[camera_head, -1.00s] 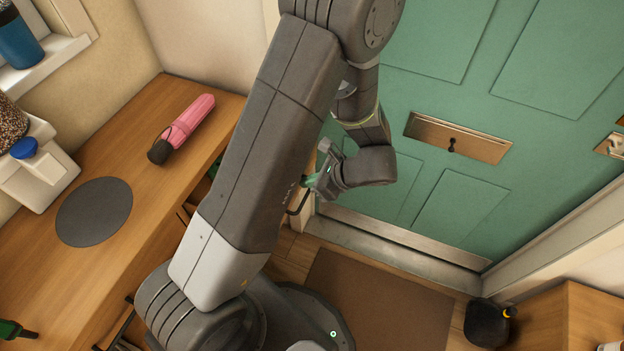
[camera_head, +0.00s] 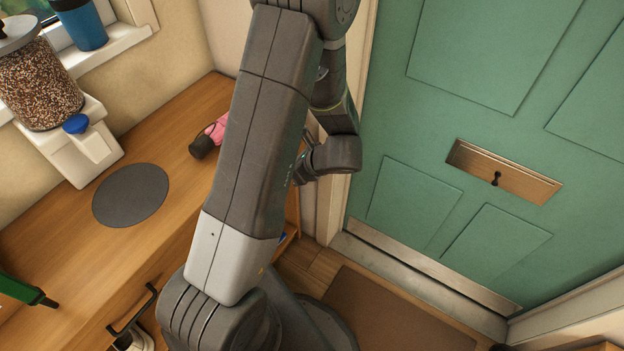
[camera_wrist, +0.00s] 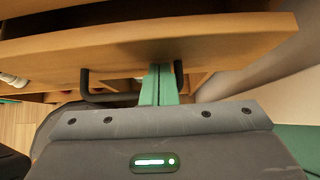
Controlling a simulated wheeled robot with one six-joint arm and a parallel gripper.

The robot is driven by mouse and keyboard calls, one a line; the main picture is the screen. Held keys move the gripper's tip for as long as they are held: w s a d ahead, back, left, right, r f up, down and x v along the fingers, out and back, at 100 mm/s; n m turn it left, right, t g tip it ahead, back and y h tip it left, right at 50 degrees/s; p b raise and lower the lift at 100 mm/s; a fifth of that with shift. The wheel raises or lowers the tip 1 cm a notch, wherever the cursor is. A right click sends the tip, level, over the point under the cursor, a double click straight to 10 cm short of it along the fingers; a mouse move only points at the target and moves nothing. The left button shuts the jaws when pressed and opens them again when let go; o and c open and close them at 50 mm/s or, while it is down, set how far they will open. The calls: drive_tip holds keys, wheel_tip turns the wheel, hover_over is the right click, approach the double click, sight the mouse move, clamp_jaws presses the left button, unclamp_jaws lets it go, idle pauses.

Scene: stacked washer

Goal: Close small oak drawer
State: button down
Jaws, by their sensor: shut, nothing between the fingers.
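The oak drawer (camera_wrist: 215,40) shows in the wrist view as a wooden front crossing the top of the picture, with a dark gap above it. It appears to stand partly open. Its black bar handle (camera_wrist: 88,88) sticks out from the front. My gripper (camera_wrist: 160,74) has its green fingers together and empty, with tips at the drawer front between the two ends of the handle. I cannot tell whether they touch the wood. In the head view my arm hides the drawer and most of my gripper (camera_head: 303,164).
The wooden worktop (camera_head: 75,235) carries a grey round mat (camera_head: 130,195), a pink umbrella (camera_head: 205,140) partly behind my arm, and a white dispenser (camera_head: 75,155). Another black handle (camera_head: 133,310) sticks out below. A green door (camera_head: 450,120) and a brown doormat (camera_head: 390,315) lie to the right.

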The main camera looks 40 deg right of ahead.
drive_tip(key=w, duration=0.1)
drive_tip(key=w+a, duration=0.1)
drive_tip(key=w, duration=0.3)
drive_tip(key=shift+w+a, duration=0.1)
drive_tip(key=shift+a, duration=0.3)
drive_tip(key=shift+r, duration=0.1)
drive_tip(key=shift+w+r, duration=0.15)
